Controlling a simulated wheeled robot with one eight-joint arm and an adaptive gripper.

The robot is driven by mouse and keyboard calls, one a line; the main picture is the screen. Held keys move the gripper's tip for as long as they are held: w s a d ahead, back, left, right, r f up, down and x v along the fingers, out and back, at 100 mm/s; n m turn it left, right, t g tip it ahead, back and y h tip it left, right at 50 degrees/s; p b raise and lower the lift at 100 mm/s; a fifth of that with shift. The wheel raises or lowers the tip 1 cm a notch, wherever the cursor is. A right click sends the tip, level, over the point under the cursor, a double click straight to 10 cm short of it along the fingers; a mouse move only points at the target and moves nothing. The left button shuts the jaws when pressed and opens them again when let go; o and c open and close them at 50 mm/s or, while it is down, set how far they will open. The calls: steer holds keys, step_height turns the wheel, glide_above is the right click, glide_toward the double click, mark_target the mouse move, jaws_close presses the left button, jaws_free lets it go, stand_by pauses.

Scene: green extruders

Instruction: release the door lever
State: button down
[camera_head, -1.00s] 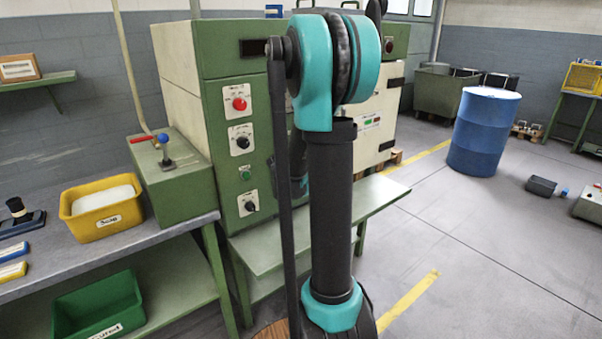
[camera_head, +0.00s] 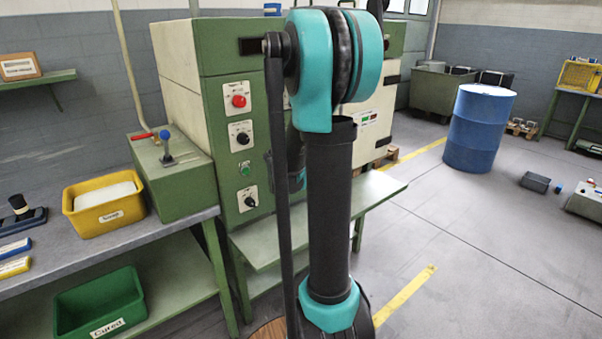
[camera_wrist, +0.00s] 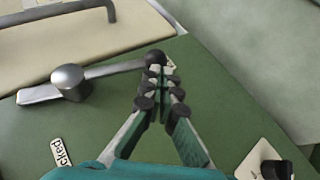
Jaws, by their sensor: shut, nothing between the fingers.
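The door lever (camera_wrist: 118,68) shows in the wrist view as a grey metal arm on a round hub (camera_wrist: 70,79), with a black ball knob (camera_wrist: 155,57) at its right end. It lies nearly level in the picture on a green panel. My gripper (camera_wrist: 161,78) is shut and empty, with its fingertips right at the knob. Whether they touch it I cannot tell. A small white label (camera_wrist: 61,152) with inverted, partly legible text sits below the hub. In the head view my arm hides the lever and the gripper.
The green machine (camera_head: 215,120) carries a red button (camera_head: 239,101) and several dials. A bench on the left holds a yellow bin (camera_head: 104,203) and a green box with a small blue-knobbed lever. A grey bar handle (camera_wrist: 60,13) crosses the wrist view's top left. A blue barrel (camera_head: 480,130) stands right.

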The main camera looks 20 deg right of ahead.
steer(key=v, duration=1.1)
steer(key=shift+a+f, duration=0.25)
steer(key=shift+f, duration=0.05)
steer(key=shift+s, duration=0.1)
steer(key=s+a+f+m+g+y, duration=0.2)
steer(key=s+a+f, duration=0.4)
steer(key=s, duration=0.5)
steer(key=s+a+f+m+g+y, duration=0.2)
steer(key=s+a+f+y, duration=0.3)
steer(key=s+f, duration=0.5)
steer(key=shift+s+a+f+m, duration=0.35)
steer(key=shift+s+a+m, duration=0.35)
steer(key=shift+s+m, duration=0.3)
